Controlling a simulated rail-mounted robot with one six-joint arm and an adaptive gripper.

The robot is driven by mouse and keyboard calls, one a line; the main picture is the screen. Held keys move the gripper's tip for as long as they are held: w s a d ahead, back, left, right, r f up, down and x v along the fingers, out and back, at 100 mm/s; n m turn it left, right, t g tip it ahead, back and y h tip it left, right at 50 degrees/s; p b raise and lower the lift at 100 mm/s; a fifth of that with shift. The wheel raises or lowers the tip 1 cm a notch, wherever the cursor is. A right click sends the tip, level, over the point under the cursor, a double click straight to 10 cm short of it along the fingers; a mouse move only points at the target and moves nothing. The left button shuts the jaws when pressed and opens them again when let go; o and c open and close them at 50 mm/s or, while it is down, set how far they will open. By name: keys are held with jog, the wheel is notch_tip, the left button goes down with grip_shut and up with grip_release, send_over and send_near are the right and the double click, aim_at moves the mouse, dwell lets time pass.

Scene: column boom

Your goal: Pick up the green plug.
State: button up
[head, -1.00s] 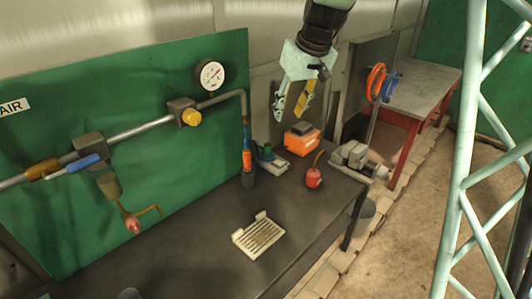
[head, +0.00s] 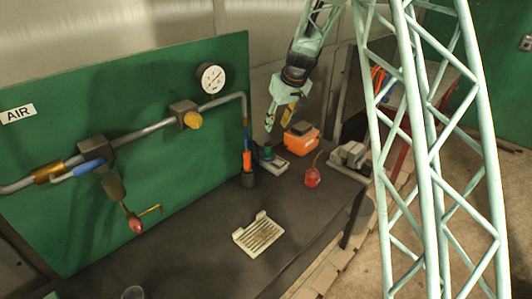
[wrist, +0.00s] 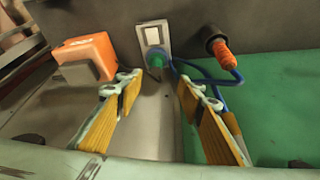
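The green plug (head: 268,152) stands on a pale grey socket plate (head: 277,166) near the back of the dark bench. In the wrist view the green plug (wrist: 155,58) shows at the lower end of its plate (wrist: 152,34), with a blue cable beside it. My gripper (head: 279,123) hangs above and slightly behind the plug in the head view, apart from it. In the wrist view my gripper (wrist: 156,86) has its two yellow-padded fingers spread wide, with nothing between them. The plug lies beyond the gap between the fingertips.
An orange box (head: 303,143) with a dark top stands right of the plug. An orange-handled tool (head: 247,160) stands in a dark holder to its left. A red can (head: 312,178) and a cream slatted tray (head: 258,240) are on the bench. A pipe (head: 145,130) runs along the green panel.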

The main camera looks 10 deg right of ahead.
jog(key=w+f, duration=0.1)
jog(key=f, duration=0.1)
jog(key=w+f, duration=0.2)
jog(key=shift+w+f, duration=0.25)
jog(key=shift+f, duration=0.05)
jog(key=shift+f, duration=0.1)
jog(key=p, duration=0.1)
send_over(268, 145)
jog(key=s+d, duration=0.1)
jog(key=s, duration=0.1)
jog(key=shift+s+d+f, duration=0.1)
jog(key=shift+d+f, duration=0.05)
jog(key=shift+f, duration=2.95)
jog(key=shift+x, duration=0.8)
jog(key=shift+f, duration=0.15)
jog(key=shift+w+p+x, duration=0.15)
jog(key=shift+p+x, duration=0.1)
jog(key=shift+x, duration=1)
jog(key=shift+w+p+x, duration=0.1)
jog(key=shift+p+x, duration=0.15)
jog(key=shift+x, duration=1.05)
jog(key=shift+c, duration=0.2)
